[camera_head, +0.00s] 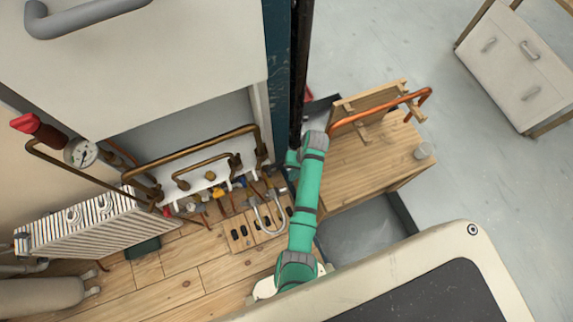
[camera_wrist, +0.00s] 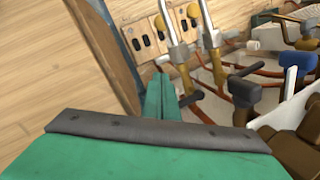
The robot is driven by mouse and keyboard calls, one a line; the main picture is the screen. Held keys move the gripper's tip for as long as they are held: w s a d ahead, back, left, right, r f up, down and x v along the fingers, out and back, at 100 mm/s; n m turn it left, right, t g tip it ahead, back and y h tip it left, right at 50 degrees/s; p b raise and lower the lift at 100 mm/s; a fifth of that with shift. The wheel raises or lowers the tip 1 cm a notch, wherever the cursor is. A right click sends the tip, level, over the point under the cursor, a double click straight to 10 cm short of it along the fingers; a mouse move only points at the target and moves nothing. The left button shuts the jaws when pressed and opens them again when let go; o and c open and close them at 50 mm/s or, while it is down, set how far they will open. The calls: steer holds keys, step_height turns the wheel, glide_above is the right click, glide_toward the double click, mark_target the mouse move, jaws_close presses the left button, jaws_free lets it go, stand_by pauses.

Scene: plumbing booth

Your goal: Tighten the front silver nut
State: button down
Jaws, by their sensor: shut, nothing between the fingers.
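Two silver nuts show in the wrist view: one (camera_wrist: 179,53) nearer the wooden block and one (camera_wrist: 212,40) to its right. Each sits on a silver pipe above a brass-coloured valve part. I cannot tell which the task calls front. My green gripper (camera_wrist: 161,98) is shut and empty, below and left of the left nut and apart from it. In the head view my gripper (camera_head: 292,163) is small and partly hidden by my arm, right of the silver U-shaped pipe (camera_head: 267,217). The nuts are too small to make out there.
Dark-handled valves (camera_wrist: 243,93) and copper pipes crowd the right of the wrist view. A wooden block with dark slots (camera_wrist: 146,38) stands behind the gripper. In the head view, a wooden bench (camera_head: 365,160) with an orange pipe is at right, and a radiator (camera_head: 85,238) at left.

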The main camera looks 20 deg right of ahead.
step_height(320, 180, up, 3)
steer(key=n, duration=0.6)
glide_toward(285, 189)
steer(key=shift+h, duration=0.4)
steer(key=x, duration=0.5)
steer(key=shift+s+a, duration=0.25)
steer(key=shift+a+f, duration=0.2)
steer(key=shift+f, duration=0.45)
steer(key=shift+w, duration=0.15)
